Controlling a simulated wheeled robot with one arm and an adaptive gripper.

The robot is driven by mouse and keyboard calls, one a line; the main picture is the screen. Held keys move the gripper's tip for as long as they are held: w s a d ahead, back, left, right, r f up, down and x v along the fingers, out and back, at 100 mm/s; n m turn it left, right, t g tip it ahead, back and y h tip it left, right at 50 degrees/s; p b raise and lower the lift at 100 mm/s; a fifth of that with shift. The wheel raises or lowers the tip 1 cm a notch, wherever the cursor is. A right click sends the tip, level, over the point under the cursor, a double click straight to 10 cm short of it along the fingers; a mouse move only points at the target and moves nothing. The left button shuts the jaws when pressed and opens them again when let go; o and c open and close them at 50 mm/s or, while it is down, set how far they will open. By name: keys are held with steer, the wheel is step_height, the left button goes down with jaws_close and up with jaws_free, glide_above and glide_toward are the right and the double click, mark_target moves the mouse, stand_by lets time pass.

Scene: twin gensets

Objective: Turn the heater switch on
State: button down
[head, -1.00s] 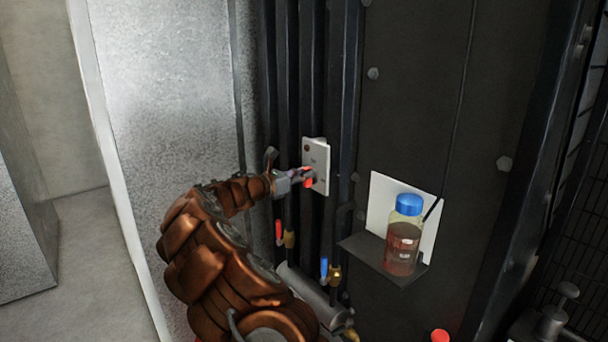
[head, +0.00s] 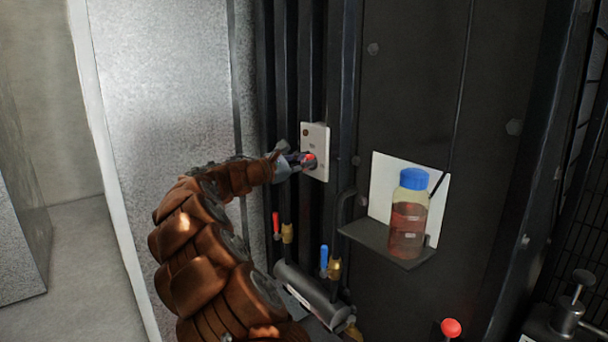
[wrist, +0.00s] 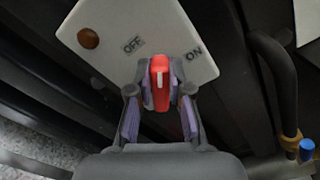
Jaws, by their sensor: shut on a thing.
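The heater switch is a white plate (head: 316,137) on the dark ribbed panel, with a red knob (head: 310,158) low on it. In the wrist view the plate (wrist: 105,22) carries OFF and ON labels and a brown round lamp (wrist: 88,38). The red knob (wrist: 160,82) has a white line on it; its pointer lies between the two labels, and I cannot tell its exact setting. My gripper (head: 302,160) is at the plate. In the wrist view its purple-padded fingers (wrist: 160,90) are shut on the red knob from both sides.
A blue-capped bottle (head: 408,215) of reddish liquid stands on a small shelf (head: 360,236) to the right. Below the switch are a red-handled valve (head: 276,226), a blue-handled valve (head: 324,258) and a grey cylinder (head: 308,292). A bent black pipe (wrist: 275,75) runs right of the plate.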

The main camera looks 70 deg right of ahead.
steer(key=m+b, duration=0.2)
steer(key=f+m+b, duration=0.1)
steer(key=b, duration=0.2)
steer(key=m+b, duration=0.2)
steer(key=shift+s+a+f+m, duration=0.15)
steer(key=shift+s+f+m, duration=0.1)
steer(key=shift+s+m, duration=0.05)
steer(key=m+b, duration=0.3)
steer(key=b, duration=0.1)
steer(key=shift+f, duration=0.2)
steer(key=m+b, duration=0.2)
steer(key=shift+b, duration=0.3)
steer(key=shift+s+m, duration=0.1)
steer(key=shift+m, duration=0.2)
steer(key=c, duration=1.1)
jaws_free()
steer(key=shift+r, duration=0.15)
steer(key=shift+a, duration=0.1)
